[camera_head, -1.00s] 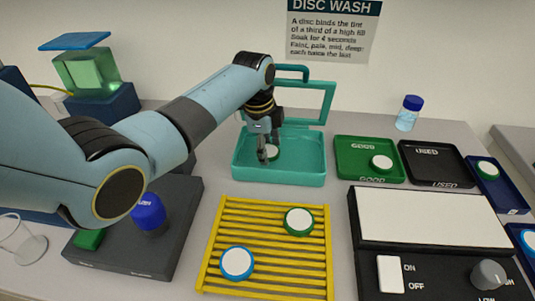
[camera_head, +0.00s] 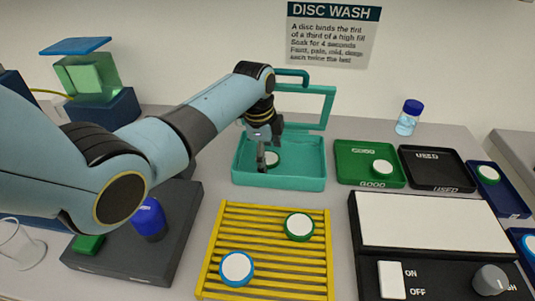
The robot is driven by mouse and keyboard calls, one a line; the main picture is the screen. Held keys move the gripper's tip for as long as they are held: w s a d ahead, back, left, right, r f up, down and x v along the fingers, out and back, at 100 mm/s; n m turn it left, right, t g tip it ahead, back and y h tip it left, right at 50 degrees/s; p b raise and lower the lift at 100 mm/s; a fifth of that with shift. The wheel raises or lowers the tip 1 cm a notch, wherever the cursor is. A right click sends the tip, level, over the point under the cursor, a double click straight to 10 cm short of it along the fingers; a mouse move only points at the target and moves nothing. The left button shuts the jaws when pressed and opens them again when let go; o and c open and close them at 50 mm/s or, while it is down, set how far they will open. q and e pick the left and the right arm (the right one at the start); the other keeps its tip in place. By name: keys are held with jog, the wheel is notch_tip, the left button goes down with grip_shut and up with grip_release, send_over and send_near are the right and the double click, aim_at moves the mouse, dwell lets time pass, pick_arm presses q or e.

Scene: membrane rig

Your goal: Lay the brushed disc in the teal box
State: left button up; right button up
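The teal box (camera_head: 305,178) stands at the back middle, a shallow open tray with a raised frame behind it. A small disc with a pale face and green rim (camera_head: 272,158) lies low inside it, left of centre and partly hidden by a finger. My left gripper (camera_head: 269,157) points down into the box at this disc. Its fingers stand apart on either side of the disc and look open; contact is too small to make out. A brush is not seen, and the picture does not show whether this disc is brushed. My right gripper is out of view.
A yellow rack (camera_head: 265,250) with a green-rimmed and a blue-rimmed disc stands in front of the teal box. The green tray (camera_head: 350,175) holds one disc; the black USED tray (camera_head: 425,172) is empty. A switch panel (camera_head: 440,265) is at front right, a capped bottle (camera_head: 409,117) behind.

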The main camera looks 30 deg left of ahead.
pick_arm(q)
notch_tip(320, 180, up, 9)
jog(key=s, duration=0.1)
jog(key=shift+a+f, duration=0.2)
dwell(0.7)
